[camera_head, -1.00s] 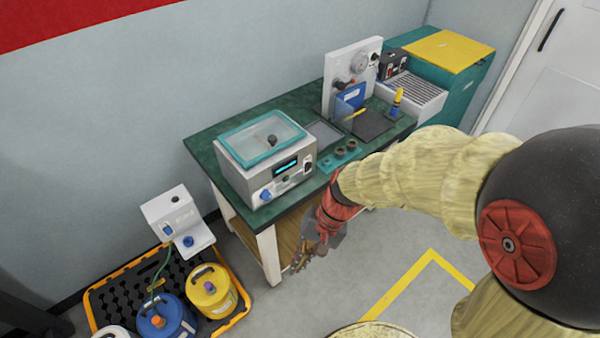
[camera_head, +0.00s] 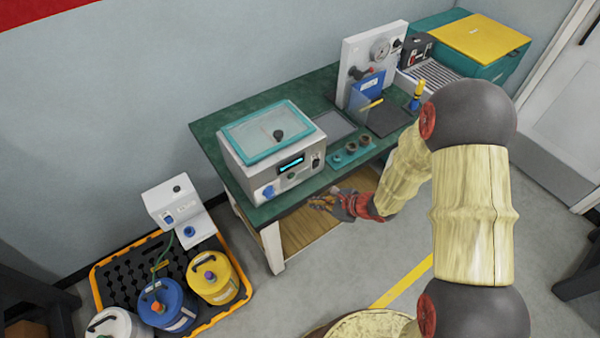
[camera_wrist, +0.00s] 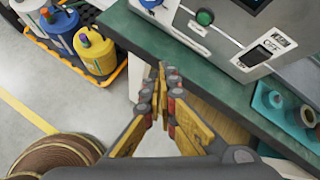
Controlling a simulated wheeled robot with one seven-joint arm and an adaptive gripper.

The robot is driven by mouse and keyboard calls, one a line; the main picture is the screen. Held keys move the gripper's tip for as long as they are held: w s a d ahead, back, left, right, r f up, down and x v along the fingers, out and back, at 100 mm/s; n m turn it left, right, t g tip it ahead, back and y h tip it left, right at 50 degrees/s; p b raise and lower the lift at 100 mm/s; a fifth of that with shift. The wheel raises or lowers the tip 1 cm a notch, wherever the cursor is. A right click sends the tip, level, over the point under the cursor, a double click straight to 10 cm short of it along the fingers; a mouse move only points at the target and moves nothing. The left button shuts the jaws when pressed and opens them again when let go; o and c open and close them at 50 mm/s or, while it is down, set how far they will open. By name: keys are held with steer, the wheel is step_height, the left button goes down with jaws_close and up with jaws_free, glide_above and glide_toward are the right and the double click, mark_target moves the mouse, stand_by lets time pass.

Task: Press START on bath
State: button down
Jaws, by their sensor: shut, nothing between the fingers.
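The bath (camera_head: 272,158) is a grey metal box with a teal-framed clear lid and black knob, standing on the green bench. Its front has a lit display (camera_head: 291,165), a blue knob (camera_head: 268,192) and a switch at the right. In the wrist view a round green button (camera_wrist: 205,17) shows on the bath front (camera_wrist: 228,38), left of the black rocker switch (camera_wrist: 262,52); its label is not readable. My gripper (camera_head: 318,201) is shut and empty, in front of the bench's front edge and below the bath's panel. In the wrist view its fingertips (camera_wrist: 168,72) point toward the bench edge, apart from the bath.
The green bench (camera_head: 215,138) also bears a teal holder (camera_head: 352,152) with small rings, right of the bath, and a gauge panel (camera_head: 372,55). Blue and yellow containers stand in a black-and-orange tray (camera_head: 115,275) at lower left.

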mark_target(292, 176)
steer(key=shift+w+d, duration=0.3)
steer(key=shift+w+a+p, duration=0.15)
steer(key=shift+w+a, duration=0.7)
steer(key=shift+w, duration=0.35)
steer(key=shift+w+a+p, duration=0.15)
steer(key=shift+w+a, duration=0.7)
steer(key=shift+w, duration=0.4)
steer(key=shift+w+a+p, duration=0.15)
steer(key=shift+w+a, duration=0.7)
steer(key=shift+w, duration=0.35)
steer(key=shift+w+a+b, duration=0.2)
steer(key=shift+w+b, duration=0.1)
